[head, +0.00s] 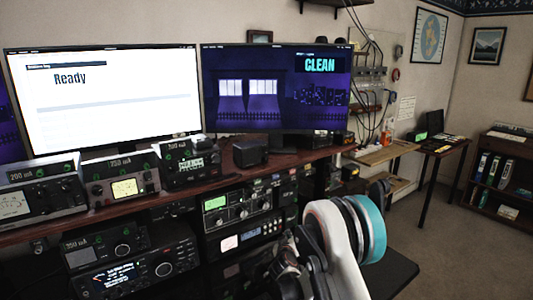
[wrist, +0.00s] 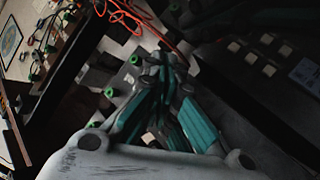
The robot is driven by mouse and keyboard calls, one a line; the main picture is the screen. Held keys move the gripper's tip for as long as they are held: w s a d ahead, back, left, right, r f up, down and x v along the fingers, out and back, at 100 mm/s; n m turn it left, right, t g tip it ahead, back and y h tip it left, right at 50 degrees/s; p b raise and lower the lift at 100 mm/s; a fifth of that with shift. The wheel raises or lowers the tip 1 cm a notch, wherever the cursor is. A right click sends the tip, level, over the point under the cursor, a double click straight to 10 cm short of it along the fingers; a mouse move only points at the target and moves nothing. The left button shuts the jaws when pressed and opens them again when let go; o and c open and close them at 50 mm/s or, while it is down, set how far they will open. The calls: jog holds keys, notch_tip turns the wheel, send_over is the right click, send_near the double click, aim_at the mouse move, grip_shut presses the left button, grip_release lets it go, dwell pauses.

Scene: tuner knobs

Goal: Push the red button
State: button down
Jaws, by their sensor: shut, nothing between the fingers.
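I cannot make out a red button in either view. My gripper (wrist: 166,62) is shut and empty in the wrist view, its dark and teal fingers drawn together at the tips. They lie over a dark device front with several green-ringed knobs (wrist: 133,59) and pale square buttons (wrist: 267,39). I cannot tell whether the fingertips touch anything. In the head view, my white and teal arm covers the lower middle, and my dark gripper (head: 290,268) is partly visible in front of the equipment rack. The part of the rack behind it is hidden.
Stacked radio units (head: 240,208) fill the rack under the brown desk (head: 70,225). Meters (head: 122,187) and two monitors (head: 275,88) stand on the desk. Orange cable (wrist: 125,14) runs close to the fingers. Open floor (head: 440,235) lies at the right.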

jog(key=shift+s+d, duration=0.6)
jog(key=shift+s, duration=0.25)
jog(key=shift+s+d, duration=0.55)
jog(key=shift+s, duration=0.3)
jog(key=c, duration=2.3)
grip_release()
